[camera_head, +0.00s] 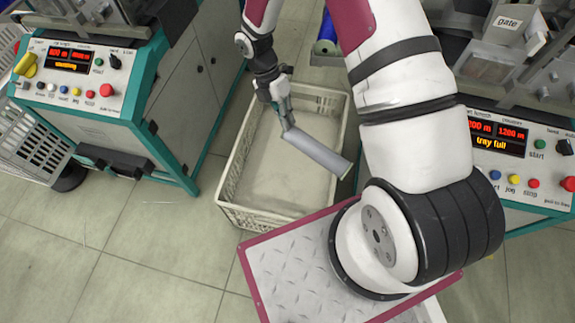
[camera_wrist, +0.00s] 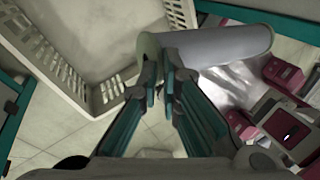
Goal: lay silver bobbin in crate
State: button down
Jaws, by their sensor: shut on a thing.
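The silver bobbin (camera_head: 318,152) is a smooth grey cylinder, held tilted at one end by my gripper (camera_head: 284,112). In the wrist view the bobbin (camera_wrist: 215,48) lies across the fingertips of my gripper (camera_wrist: 163,88), which are shut on its left end. The pale slatted crate (camera_head: 228,184) stands on the floor, and the bobbin is over its right part in the head view. The crate floor that shows looks bare. The crate wall (camera_wrist: 105,92) also shows at the upper left of the wrist view. The height of the bobbin above the crate is hard to judge.
A machine (camera_head: 88,95) with a control panel stands left of the crate. Another machine (camera_head: 515,150) stands to the right, its display reading "tray full". A blue bobbin (camera_head: 327,30) is behind the crate. A white slatted basket (camera_head: 30,140) is at far left. Tiled floor in front is clear.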

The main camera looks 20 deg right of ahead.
jog(key=a+f+n+t+h+b, duration=0.1)
jog(key=f+n+b, duration=0.4)
jog(key=f, duration=0.6)
jog(key=w+a+f+n+t+h+b, duration=0.1)
jog(key=a+f+n+t+b, duration=0.2)
jog(key=f+n+b, duration=0.3)
jog(key=w+a+f+n+t+h+b, duration=0.1)
jog(key=f+n+b, duration=0.4)
jog(key=f, duration=1.2)
jog(key=shift+w+a+n+t+b, duration=0.15)
jog(key=shift+a+n+t+b, duration=0.4)
jog(key=shift+b, duration=1.2)
jog(key=shift+a, duration=0.15)
jog(key=c, duration=1.8)
grip_release()
jog(key=shift+r, duration=0.1)
jog(key=p+v, duration=0.5)
jog(key=v, duration=0.7)
jog(key=shift+w+a+p, duration=0.1)
jog(key=shift+a+p, duration=0.05)
jog(key=shift+p, duration=0.2)
